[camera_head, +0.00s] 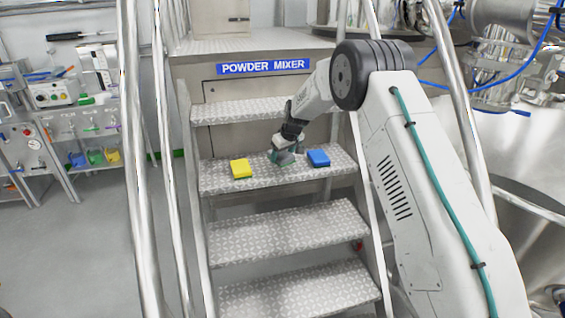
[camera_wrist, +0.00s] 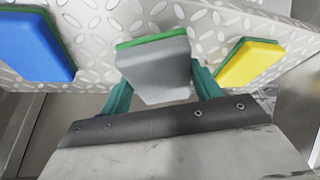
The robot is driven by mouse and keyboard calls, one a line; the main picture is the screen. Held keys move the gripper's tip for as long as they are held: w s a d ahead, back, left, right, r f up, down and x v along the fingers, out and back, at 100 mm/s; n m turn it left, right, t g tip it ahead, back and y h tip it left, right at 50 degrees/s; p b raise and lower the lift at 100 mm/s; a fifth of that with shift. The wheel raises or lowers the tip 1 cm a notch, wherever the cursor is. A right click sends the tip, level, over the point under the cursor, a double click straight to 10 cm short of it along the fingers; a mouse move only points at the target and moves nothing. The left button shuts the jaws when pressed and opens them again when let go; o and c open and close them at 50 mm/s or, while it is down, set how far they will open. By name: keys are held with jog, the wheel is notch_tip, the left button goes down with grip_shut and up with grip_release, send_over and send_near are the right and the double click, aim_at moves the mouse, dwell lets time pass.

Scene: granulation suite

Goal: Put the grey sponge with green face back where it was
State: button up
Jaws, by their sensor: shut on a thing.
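The grey sponge with green face (camera_wrist: 158,68) is between the teal fingers of my gripper (camera_wrist: 160,92) in the wrist view. Its green face is on the far side, seen as a thin edge along the top. In the head view my gripper (camera_head: 285,156) is at the middle of a metal stair tread (camera_head: 222,183), between the yellow and blue sponges. The grey sponge is mostly hidden there by the gripper. I cannot tell whether the sponge touches the tread.
A yellow sponge (camera_head: 241,168) lies on the tread to the left and a blue sponge (camera_head: 318,158) to the right. Metal handrails (camera_head: 143,200) flank the stairs. Lower treads (camera_head: 285,232) are bare. A POWDER MIXER sign (camera_head: 263,66) is above.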

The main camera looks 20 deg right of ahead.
jog(key=shift+w+f, duration=0.15)
jog(key=shift+f, duration=1.65)
jog(key=shift+f, duration=0.1)
jog(key=o, duration=1)
jog(key=shift+c, duration=0.2)
